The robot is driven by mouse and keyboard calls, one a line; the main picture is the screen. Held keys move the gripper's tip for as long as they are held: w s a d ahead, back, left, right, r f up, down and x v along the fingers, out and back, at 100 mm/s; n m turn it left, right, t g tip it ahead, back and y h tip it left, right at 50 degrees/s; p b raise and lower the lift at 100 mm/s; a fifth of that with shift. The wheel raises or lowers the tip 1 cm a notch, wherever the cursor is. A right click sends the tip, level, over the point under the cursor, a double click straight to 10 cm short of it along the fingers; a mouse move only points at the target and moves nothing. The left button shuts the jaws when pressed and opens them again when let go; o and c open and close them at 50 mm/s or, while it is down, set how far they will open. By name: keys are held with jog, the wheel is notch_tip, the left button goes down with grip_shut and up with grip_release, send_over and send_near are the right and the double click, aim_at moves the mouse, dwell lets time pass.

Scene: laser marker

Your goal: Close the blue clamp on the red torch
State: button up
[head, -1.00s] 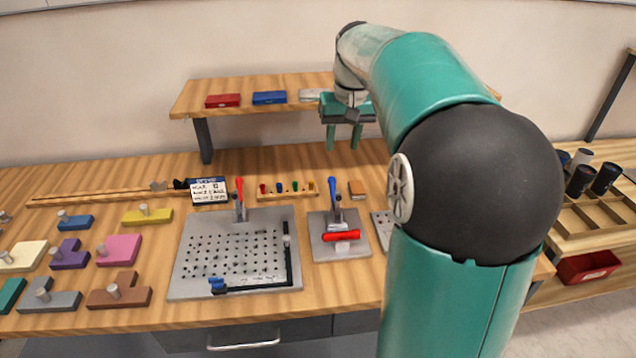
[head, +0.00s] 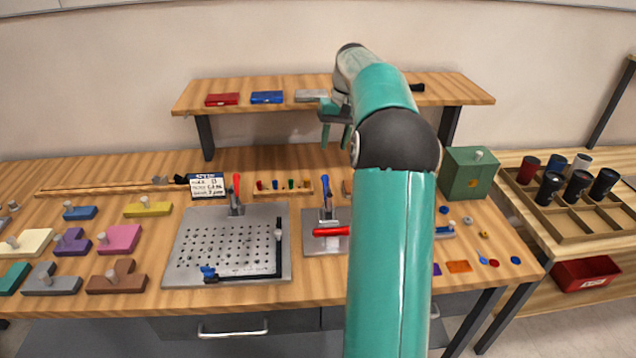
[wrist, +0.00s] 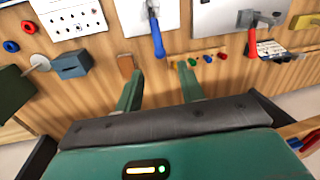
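The blue clamp's handle (head: 325,186) stands upright at the back of a small grey plate (head: 308,244). The red torch (head: 330,231) lies across that plate, its right end hidden by my arm. In the wrist view the blue handle (wrist: 157,40) points toward my gripper, between and beyond the two fingers; the torch is not visible there. My gripper (head: 335,135) is open and empty, fingers pointing down, behind and above the clamp. The wrist view shows its fingers (wrist: 160,74) apart with only table between them.
A red-handled clamp (head: 236,186) stands on the larger perforated plate (head: 185,255) to the left. A rack of small coloured pegs (head: 270,194) lies behind the clamps. A raised shelf (head: 365,86) is at the back. A green box (head: 468,172) stands right of my arm.

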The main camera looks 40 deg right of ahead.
aim_at(326, 182)
jog(key=f, duration=0.4)
jog(key=a+f, duration=0.1)
jog(key=f, duration=0.8)
jog(key=shift+w+a+f, duration=0.25)
jog(key=shift+w+a, duration=0.15)
grip_shut()
